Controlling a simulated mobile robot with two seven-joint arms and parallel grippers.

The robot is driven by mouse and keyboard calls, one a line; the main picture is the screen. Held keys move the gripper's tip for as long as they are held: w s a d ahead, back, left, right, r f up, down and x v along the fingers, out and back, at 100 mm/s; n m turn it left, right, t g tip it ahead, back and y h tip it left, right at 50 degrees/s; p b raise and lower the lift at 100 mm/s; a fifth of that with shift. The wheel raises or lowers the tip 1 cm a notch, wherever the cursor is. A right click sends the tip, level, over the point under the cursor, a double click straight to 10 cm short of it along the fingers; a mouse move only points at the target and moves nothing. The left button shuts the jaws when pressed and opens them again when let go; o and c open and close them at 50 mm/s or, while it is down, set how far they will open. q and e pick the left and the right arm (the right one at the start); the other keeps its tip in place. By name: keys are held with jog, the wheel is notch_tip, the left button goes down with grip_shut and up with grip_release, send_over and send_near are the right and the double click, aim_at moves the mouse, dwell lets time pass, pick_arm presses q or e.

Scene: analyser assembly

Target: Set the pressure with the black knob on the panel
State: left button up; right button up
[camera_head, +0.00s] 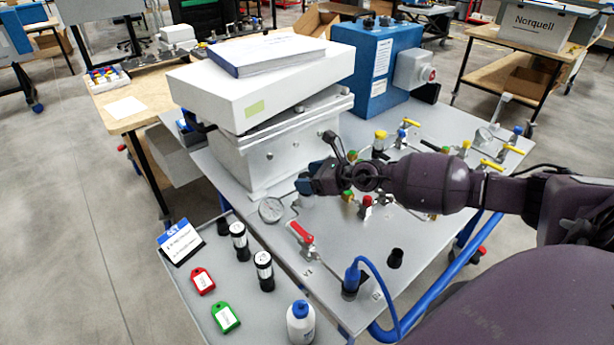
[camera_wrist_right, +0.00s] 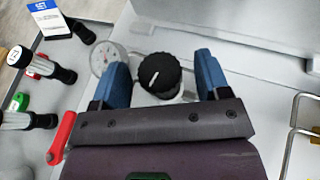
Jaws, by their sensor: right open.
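The black knob (camera_wrist_right: 160,75) shows in the right wrist view, round and ribbed, with a white pointer line slanting toward the lower left. My right gripper (camera_wrist_right: 165,78) is open, with a blue finger on each side of the knob and a visible gap on both sides. In the head view my right gripper (camera_head: 305,184) is over the panel (camera_head: 240,200), beside the white analyser box, and hides the knob. A round pressure gauge (camera_head: 271,210) is on the panel just left of the gripper; it also shows in the right wrist view (camera_wrist_right: 104,58). My left gripper is not in view.
A red-handled valve (camera_head: 301,233) and a blue hose connector (camera_head: 352,277) are in front of the gripper. The white analyser box (camera_head: 262,150) stands close behind. Yellow-handled valves (camera_head: 492,165) are to the right.

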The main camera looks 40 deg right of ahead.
jog(key=b+v, duration=0.1)
jog(key=v, duration=0.8)
jog(key=shift+s+d+r, duration=0.2)
jog(key=shift+s, duration=0.1)
dwell(0.4)
